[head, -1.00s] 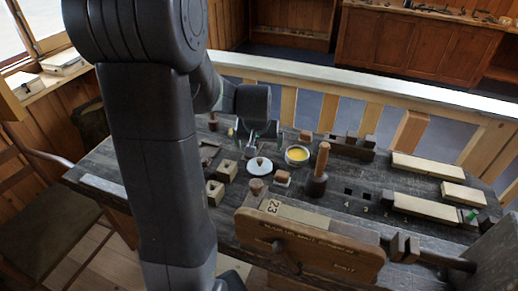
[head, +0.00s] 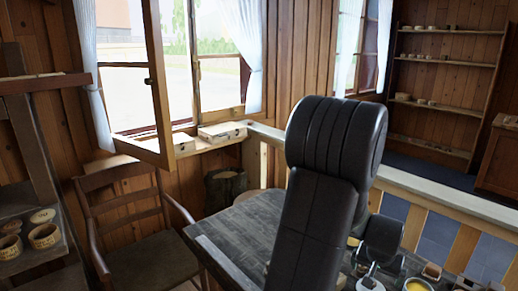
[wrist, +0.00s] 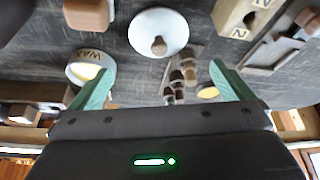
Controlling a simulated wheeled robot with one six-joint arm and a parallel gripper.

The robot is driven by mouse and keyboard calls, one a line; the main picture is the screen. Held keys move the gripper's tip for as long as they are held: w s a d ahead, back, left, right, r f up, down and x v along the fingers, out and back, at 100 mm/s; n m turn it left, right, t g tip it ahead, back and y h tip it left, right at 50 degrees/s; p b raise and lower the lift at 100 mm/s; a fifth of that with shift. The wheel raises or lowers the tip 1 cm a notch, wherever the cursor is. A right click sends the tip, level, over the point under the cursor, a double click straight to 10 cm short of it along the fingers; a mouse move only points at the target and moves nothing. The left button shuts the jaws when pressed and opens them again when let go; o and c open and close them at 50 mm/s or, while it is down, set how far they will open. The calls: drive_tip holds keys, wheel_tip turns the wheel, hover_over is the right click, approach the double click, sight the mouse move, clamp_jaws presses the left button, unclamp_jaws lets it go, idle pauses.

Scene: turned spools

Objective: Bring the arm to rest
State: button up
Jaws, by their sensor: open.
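My gripper (wrist: 160,84) is open in the wrist view, its two green fingers apart with nothing held between them. It is over the dark workbench. A white disc with a brown knob (wrist: 158,33) lies beyond the fingertips. A bowl marked WAX (wrist: 88,68) is by the left finger. In the head view my arm stands raised in front of the bench (head: 240,222), its wrist low at the right. The fingers cannot be made out there.
The bench's left end is clear.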

drive_tip(key=x, duration=0.7)
drive_tip(key=shift+f, duration=0.25)
drive_tip(key=shift+f+b, duration=0.2)
drive_tip(key=shift+b, duration=0.3)
drive_tip(key=shift+r, duration=0.2)
drive_tip(key=shift+r+p, duration=0.1)
drive_tip(key=shift+p, duration=0.25)
